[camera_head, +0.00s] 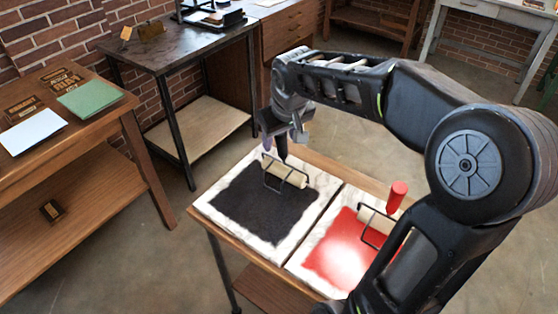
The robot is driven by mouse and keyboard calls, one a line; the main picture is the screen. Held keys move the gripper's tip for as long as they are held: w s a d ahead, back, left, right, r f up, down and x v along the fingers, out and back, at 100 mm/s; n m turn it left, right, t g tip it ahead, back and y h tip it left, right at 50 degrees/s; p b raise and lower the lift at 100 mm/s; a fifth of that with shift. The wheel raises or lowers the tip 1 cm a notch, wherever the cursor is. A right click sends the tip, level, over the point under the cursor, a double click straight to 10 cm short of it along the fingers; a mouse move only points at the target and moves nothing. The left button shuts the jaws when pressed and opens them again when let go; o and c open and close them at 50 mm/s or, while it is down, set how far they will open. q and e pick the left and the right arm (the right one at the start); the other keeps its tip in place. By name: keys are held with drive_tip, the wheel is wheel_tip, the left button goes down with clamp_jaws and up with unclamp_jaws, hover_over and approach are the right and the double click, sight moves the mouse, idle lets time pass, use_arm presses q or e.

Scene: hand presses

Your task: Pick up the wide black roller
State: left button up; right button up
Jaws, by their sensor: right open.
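The wide roller (284,174) has a pale cylinder in a dark wire frame and rests on the far part of the black-inked slab (262,208). Its dark handle stands up toward my right gripper (281,138). That gripper points down from above with its jaws open, right at the top of the handle. The fingers and handle are both dark and overlap, so I cannot tell whether they touch. My left gripper is not in view.
Beside it on the same small table (240,256) is a red-inked slab (338,250) with a red-handled roller (378,222). My right arm covers part of that side. A wooden table (75,140) with green and white paper stands left. A dark-topped table (180,48) stands behind.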

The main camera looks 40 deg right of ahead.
drive_tip(key=shift+c, duration=0.3)
clamp_jaws()
drive_tip(key=shift+r, duration=0.15)
wheel_tip(320, 180, up, 10)
drive_tip(key=shift+f, duration=0.1)
idle(0.5)
idle(0.6)
